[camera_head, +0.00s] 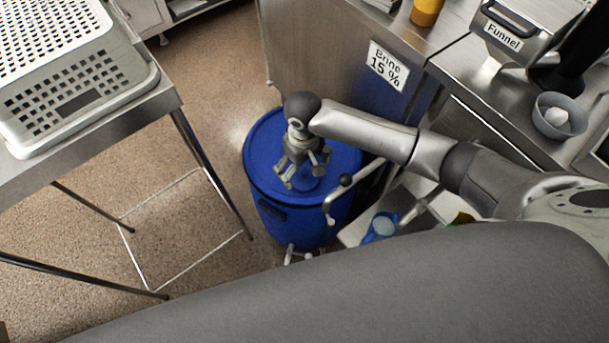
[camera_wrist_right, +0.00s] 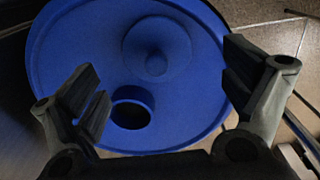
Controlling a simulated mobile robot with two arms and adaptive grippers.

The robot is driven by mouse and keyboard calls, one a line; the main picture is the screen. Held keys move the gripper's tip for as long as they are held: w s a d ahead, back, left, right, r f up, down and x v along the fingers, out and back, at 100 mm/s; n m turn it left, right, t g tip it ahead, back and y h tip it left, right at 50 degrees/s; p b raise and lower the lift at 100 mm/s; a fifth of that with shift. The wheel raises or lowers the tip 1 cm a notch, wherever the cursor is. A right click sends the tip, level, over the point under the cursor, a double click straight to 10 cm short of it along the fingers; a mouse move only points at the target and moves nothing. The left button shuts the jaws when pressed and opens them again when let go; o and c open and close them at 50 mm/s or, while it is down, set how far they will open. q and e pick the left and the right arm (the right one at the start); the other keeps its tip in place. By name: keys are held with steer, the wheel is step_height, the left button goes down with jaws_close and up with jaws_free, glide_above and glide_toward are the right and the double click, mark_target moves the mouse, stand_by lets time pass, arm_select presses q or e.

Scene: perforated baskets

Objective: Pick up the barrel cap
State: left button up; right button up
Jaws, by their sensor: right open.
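The blue barrel (camera_head: 265,150) stands upright on the floor in the middle of the head view. In the right wrist view its round blue top (camera_wrist_right: 75,50) fills most of the picture. A round blue cap with a central knob (camera_wrist_right: 157,62) lies on that top. A dark round hole (camera_wrist_right: 130,114) in the top is beside it. My right gripper (camera_head: 303,177) points down over the barrel top. In the wrist view its fingers (camera_wrist_right: 162,85) are wide apart, with nothing held between them. The cap appears beyond the fingertips; the exact gap cannot be told. My left gripper is not in view.
A steel table (camera_head: 150,112) with perforated baskets (camera_head: 75,88) is at the left. A steel counter (camera_head: 335,35) labelled "Brine 15 %" stands close behind the barrel. Speckled floor is open at the left.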

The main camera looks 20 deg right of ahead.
mark_target(305, 171)
steer(key=f, duration=0.5)
steer(key=shift+w+d, duration=0.1)
steer(key=shift+d, duration=0.1)
steer(key=shift+c, duration=0.5)
steer(key=c, duration=1)
